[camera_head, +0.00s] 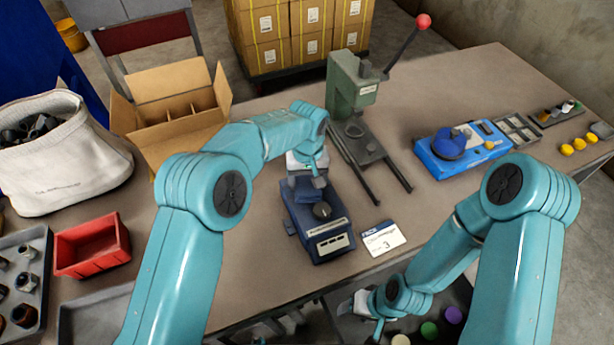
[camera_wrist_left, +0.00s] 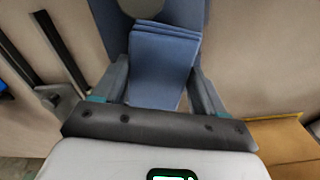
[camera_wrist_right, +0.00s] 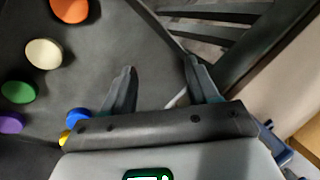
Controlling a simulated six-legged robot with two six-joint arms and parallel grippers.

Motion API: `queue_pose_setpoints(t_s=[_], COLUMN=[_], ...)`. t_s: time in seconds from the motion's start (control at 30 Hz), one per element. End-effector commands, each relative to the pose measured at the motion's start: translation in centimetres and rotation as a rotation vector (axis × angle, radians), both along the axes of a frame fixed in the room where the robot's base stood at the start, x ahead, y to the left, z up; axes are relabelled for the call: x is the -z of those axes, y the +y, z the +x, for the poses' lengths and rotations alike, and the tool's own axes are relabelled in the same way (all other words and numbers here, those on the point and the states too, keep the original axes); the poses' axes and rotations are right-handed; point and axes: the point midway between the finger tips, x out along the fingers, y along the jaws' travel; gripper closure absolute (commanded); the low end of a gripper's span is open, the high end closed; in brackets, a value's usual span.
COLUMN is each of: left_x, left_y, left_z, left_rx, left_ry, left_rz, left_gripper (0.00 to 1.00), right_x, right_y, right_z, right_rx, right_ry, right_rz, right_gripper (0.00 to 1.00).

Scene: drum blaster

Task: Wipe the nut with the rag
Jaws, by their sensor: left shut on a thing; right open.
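My left gripper (camera_head: 307,184) is shut on a folded blue rag (camera_wrist_left: 160,62), which lies between its fingers in the left wrist view. In the head view this gripper is at the far end of a dark blue device (camera_head: 334,232) with a dark round knob on top. The rag is hard to tell from the device there. I cannot single out one nut; several dark metal pieces (camera_head: 24,283) sit in a grey tray at the left. My right gripper (camera_wrist_right: 160,80) is open and empty, low by the table's front edge.
A red bin (camera_head: 92,246), white sack (camera_head: 62,160) and open carton (camera_head: 172,112) stand at the left. A green press (camera_head: 352,82) with a red-knobbed lever is behind, a light blue device (camera_head: 462,150) right. A card (camera_head: 382,238) lies in front. Coloured discs (camera_wrist_right: 43,53) are near my right gripper.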

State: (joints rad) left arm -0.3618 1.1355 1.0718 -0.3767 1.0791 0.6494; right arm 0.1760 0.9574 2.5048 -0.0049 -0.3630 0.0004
Motion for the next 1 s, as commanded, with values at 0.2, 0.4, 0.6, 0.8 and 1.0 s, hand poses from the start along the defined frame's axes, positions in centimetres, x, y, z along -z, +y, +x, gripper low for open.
queue_pose_setpoints(t_s=[0.2, 0.4, 0.6, 0.8, 1.0], left_x=[0.1, 0.0, 0.0, 0.0, 0.1], left_y=[0.0, 0.0, 0.2, 0.2, 0.3], left_z=[-0.3, 0.5, 2.0, 3.6, 4.2], left_rx=[0.003, 0.002, 0.001, 0.001, 0.002], left_ry=[0.009, 0.010, 0.009, 0.007, 0.007], left_rz=[0.003, 0.003, 0.002, 0.001, 0.001], left_gripper=[0.53, 0.53, 0.53, 0.53, 0.53], right_x=[0.0, -0.6, -1.5, -2.3, -2.4], right_y=[0.0, 0.0, 0.0, 0.0, 0.0], right_z=[0.0, 0.0, 0.0, 0.0, 0.0], right_rx=[0.000, 0.000, 0.000, 0.000, 0.000], right_ry=[0.000, 0.000, 0.000, 0.000, 0.000], right_rz=[0.000, 0.000, 0.000, 0.000, 0.000], right_gripper=[0.41, 0.41, 0.41, 0.41, 0.41])
